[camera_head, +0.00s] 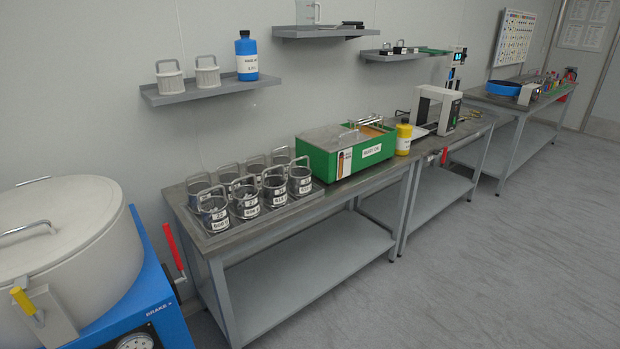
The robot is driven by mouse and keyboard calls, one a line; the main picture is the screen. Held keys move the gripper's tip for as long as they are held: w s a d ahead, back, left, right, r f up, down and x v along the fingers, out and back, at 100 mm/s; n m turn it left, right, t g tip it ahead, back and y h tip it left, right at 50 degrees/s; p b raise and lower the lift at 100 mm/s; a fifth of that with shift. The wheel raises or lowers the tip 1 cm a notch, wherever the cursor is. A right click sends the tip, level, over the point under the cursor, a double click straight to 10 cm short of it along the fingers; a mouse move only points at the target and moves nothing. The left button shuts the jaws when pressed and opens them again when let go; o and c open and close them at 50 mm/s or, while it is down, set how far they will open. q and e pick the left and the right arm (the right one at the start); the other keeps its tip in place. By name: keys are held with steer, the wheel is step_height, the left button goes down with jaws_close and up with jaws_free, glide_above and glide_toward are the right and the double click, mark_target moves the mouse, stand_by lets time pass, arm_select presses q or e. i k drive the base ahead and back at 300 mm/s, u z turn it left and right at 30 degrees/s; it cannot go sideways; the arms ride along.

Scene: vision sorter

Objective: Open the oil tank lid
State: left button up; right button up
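The oil tank (371,155) is a green box with a white label on its front, standing on the middle of the long workbench. Its lid (325,137) is a flat grey plate with a thin bar handle (347,136), lying on the left part of the tank's top. The right part of the top shows an amber-brown area with a metal piece beside it; I cannot tell how deep it is. Neither of my grippers is in view.
Several labelled metal cups with handles stand in a tray (313,196) left of the tank. A yellow bottle (404,138) stands close on its right. A large lidded grey vessel (75,240) on a blue base fills the left front. The floor (470,270) in front is clear.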

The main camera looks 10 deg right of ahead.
mark_target(332, 138)
steer(key=z, duration=0.5)
steer(key=i, duration=1.1)
steer(key=z, duration=0.85)
steer(key=i, duration=1.05)
steer(key=z, duration=0.1)
